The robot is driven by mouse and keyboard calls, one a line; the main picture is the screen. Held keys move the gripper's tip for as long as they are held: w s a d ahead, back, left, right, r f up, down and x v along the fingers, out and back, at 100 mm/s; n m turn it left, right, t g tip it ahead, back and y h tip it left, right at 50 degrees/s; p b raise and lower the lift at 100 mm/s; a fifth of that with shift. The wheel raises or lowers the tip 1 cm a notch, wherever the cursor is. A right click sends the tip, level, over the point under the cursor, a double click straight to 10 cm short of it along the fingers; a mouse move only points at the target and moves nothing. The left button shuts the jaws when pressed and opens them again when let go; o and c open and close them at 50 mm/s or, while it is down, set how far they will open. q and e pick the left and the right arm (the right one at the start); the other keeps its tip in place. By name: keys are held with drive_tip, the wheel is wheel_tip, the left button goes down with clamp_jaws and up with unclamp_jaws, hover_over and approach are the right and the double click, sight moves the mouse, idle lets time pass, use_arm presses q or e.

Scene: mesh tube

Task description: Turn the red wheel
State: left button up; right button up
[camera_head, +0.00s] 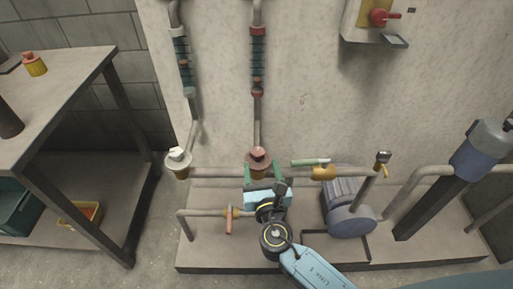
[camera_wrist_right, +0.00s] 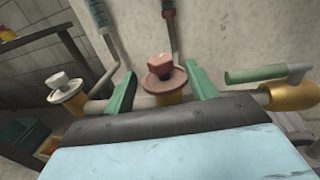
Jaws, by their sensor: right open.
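The red wheel (camera_head: 258,157) is a dull red round valve handle at the foot of the middle vertical pipe by the wall. In the right wrist view the red wheel (camera_wrist_right: 160,84) shows between and beyond my two green fingers, with a blocky red knob on top. My right gripper (camera_head: 264,170) is open and empty, just in front of the wheel, one finger toward each side of it. I cannot tell whether either finger touches it. My left gripper is not in view.
A white-handled valve (camera_head: 178,157) stands left of the wheel, and a green lever valve (camera_head: 311,163) stands to its right. A grey pump (camera_head: 348,210), low pipes and an orange-handled tap (camera_head: 229,219) crowd the base. A table (camera_head: 62,80) stands at left.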

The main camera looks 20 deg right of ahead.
sight(257, 147)
drive_tip(key=w, duration=0.4)
drive_tip(key=w+d+b, duration=0.1)
drive_tip(key=w, duration=0.1)
drive_tip(key=shift+w+f, duration=0.1)
drive_tip(key=shift+w, duration=0.15)
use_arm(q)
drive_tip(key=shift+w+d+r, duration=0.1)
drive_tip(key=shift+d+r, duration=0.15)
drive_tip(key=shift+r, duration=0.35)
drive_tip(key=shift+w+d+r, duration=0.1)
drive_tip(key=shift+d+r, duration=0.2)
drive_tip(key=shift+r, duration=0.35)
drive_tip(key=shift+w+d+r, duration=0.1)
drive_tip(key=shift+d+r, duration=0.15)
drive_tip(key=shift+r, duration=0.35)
use_arm(e)
drive_tip(key=shift+w, duration=0.75)
drive_tip(key=shift+c, duration=0.4)
drive_tip(key=c, duration=0.9)
